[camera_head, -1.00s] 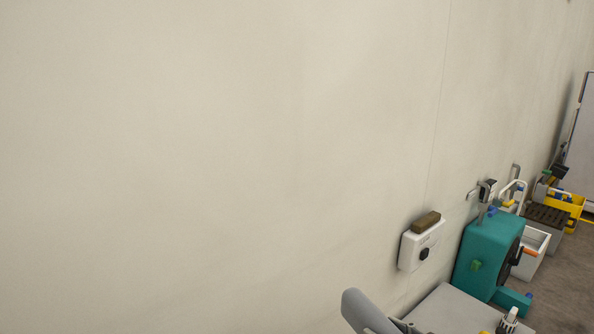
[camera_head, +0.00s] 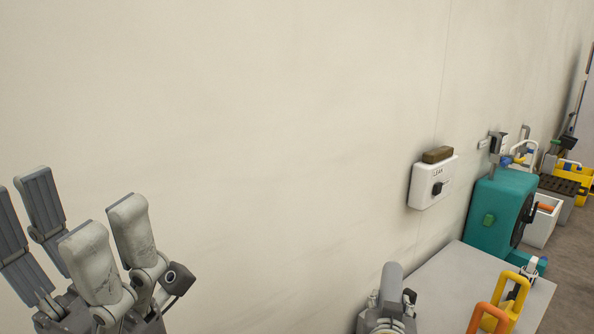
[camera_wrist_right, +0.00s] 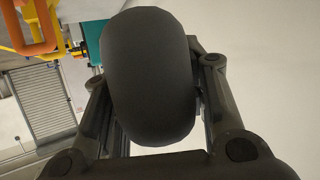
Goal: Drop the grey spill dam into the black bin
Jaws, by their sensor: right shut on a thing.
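The grey spill dam (camera_head: 391,277) is a rounded cylinder standing up at the bottom of the head view. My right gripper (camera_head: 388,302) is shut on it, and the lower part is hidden. In the right wrist view the dam (camera_wrist_right: 149,75) looks dark grey and fills the space between the fingers of my right gripper (camera_wrist_right: 150,95). My left gripper (camera_head: 72,222) is at the lower left of the head view, open and empty, its fingers spread in front of the wall. I see no black bin in these frames.
A pale tabletop (camera_head: 455,280) at lower right carries yellow (camera_head: 516,291) and orange (camera_head: 488,312) handles. Behind it stand a teal machine (camera_head: 494,208), a white bin (camera_head: 538,228) and a yellow caddy (camera_head: 578,176). A white box (camera_head: 428,186) with a brown block (camera_head: 437,154) hangs on the wall.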

